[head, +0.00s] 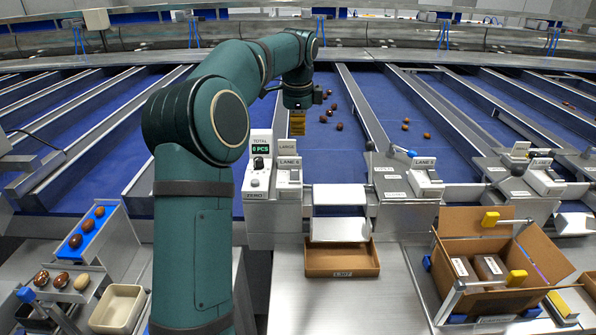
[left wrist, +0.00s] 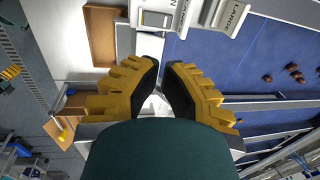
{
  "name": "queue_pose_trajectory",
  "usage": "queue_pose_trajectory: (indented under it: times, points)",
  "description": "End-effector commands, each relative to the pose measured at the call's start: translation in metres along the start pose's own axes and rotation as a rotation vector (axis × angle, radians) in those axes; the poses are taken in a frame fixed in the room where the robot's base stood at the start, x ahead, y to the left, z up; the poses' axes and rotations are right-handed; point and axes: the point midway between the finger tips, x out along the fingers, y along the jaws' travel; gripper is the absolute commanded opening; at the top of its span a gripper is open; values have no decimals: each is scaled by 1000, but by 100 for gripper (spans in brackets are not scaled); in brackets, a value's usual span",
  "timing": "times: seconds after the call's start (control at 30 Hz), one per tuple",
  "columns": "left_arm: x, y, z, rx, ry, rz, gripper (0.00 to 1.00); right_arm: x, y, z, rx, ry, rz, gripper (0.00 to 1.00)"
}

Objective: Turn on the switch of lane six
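The lane six switch box (head: 289,176) is a white housing with a "LANE 6" label, beside the "TOTAL 0 PCS" counter (head: 261,147) in the head view. Its small switch is too small for me to tell its position. My left gripper (head: 297,124) hangs fingers-down above and slightly behind this box, apart from it. In the left wrist view its yellow fingers with black pads (left wrist: 164,66) meet or nearly meet at the tips, with nothing held. White labelled housings (left wrist: 157,15) show beyond the fingertips there. My right gripper is not in view.
The "LANE 5" box (head: 425,178) stands to the right, with a blue-tipped lever (head: 411,153) beside it. A brown tray (head: 342,261) is in front. A cardboard box (head: 457,252) sits at right. Dates (head: 339,127) lie on the blue lane behind.

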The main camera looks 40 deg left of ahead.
Motion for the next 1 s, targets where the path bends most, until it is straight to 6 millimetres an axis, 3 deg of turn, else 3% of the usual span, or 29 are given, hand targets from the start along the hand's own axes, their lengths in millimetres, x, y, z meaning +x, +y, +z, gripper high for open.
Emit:
queue_pose_trajectory:
  times: [0.37,1.0]
  points:
    - [9,0,0,-1,0,1,0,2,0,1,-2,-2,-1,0]
    - [122,1,0,-1,0,3,0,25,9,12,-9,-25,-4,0]
